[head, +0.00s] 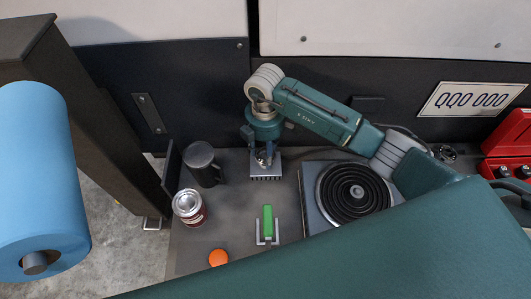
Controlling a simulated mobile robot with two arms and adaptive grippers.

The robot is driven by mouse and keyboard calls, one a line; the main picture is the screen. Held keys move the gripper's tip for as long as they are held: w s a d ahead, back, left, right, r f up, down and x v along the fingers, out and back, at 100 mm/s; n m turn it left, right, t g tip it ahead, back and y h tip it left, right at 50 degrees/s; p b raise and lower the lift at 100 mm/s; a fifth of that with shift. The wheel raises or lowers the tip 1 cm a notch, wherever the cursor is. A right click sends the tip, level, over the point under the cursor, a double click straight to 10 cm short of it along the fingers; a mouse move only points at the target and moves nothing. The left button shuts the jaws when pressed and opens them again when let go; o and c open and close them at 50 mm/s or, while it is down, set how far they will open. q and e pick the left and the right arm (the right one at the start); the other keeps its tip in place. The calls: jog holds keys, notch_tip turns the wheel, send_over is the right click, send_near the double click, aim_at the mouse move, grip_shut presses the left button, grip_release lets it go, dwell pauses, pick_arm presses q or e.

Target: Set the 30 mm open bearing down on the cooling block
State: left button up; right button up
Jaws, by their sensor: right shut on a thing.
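My right gripper (263,154) reaches in from the right and points down over the cooling block (266,175), a small grey finned block on the bench. The gripper is shut on a small silvery thing between its fingertips, which looks like the 30 mm open bearing (262,159). The bearing is partly hidden by the fingers and is very small in the head view. It is at or just above the top of the block; I cannot tell whether it touches. My left gripper is not in view.
A black mug (203,163) and a can (189,207) stand left of the block. A green-handled tool (267,222) and an orange cap (218,257) are nearer. A coil hot plate (353,193) sits to the right. A red case (506,148) is far right.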

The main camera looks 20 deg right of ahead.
jog(key=shift+f, duration=0.75)
jog(key=shift+f, duration=0.15)
jog(key=o, duration=1.3)
notch_tip(320, 180, up, 12)
jog(key=b, duration=0.1)
jog(key=shift+r, duration=0.2)
